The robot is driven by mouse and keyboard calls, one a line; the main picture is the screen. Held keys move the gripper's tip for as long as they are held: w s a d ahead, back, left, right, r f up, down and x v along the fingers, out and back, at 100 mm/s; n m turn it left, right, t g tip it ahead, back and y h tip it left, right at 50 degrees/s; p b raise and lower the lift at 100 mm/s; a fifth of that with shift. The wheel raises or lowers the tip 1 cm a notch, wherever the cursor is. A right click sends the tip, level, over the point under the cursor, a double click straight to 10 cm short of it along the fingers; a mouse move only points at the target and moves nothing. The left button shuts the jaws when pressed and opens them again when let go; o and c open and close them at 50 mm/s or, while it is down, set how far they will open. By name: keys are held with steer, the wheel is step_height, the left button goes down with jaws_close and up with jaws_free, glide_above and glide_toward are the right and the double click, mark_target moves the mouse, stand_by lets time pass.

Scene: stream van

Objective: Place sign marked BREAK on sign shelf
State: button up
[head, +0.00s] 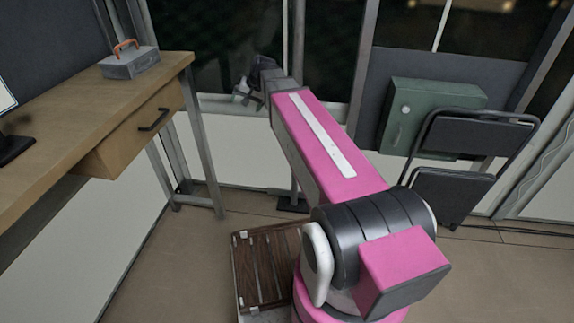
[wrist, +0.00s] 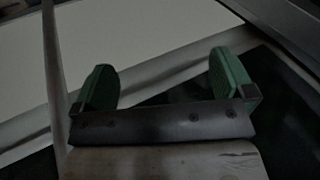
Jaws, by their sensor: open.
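No sign marked BREAK and no sign shelf can be made out in either view. My gripper (head: 246,90) is at the far end of my outstretched pink arm, in front of the dark window and a little right of the desk's end. It is small and partly hidden behind the wrist there. In the wrist view its two green fingers (wrist: 167,76) stand wide apart with nothing between them. Behind them are a pale panel, a grey frame bar and dark areas, all dim.
A wooden desk (head: 75,112) with a drawer (head: 140,130) stands at left. A grey toolbox (head: 130,64) with an orange handle sits on it. A black folding chair (head: 465,150) and a green wall box (head: 400,115) are at right. The floor (head: 500,285) at lower right is clear.

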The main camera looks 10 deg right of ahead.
steer(key=s+d+f+n+g+h, duration=0.1)
steer(key=s+d+f, duration=0.4)
steer(key=s+f, duration=0.5)
steer(key=s+d+f+n+g+h, duration=0.1)
steer(key=s+d+f+g+h, duration=0.1)
steer(key=s+d+f, duration=0.4)
steer(key=s+f+h, duration=0.1)
steer(key=s+f, duration=0.2)
steer(key=f, duration=0.1)
steer(key=shift+s+d+n+g+h, duration=0.3)
steer(key=shift+s, duration=0.05)
